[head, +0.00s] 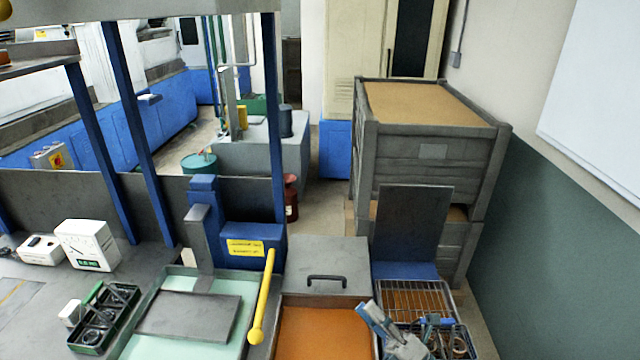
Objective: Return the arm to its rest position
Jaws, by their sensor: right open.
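My right gripper (398,320) shows at the bottom edge, right of centre, with its fingers apart. It appears in front of a dark tray (470,352) holding several metal rings, and beside a bin with an orange-brown inside (318,335). I see nothing held between the fingers. Most of my right arm is out of the picture. The ring grinder (252,237) is blue with a yellow label and a yellow lever (263,300), and stands left of the gripper. My left gripper is not in view.
A wire basket (415,298) lies just behind the gripper. A grey lid with a black handle (325,265) is behind the orange-brown bin. A second ring tray (103,318) and a white dial gauge (88,245) are on the left bench. Large grey crates (425,150) stand behind.

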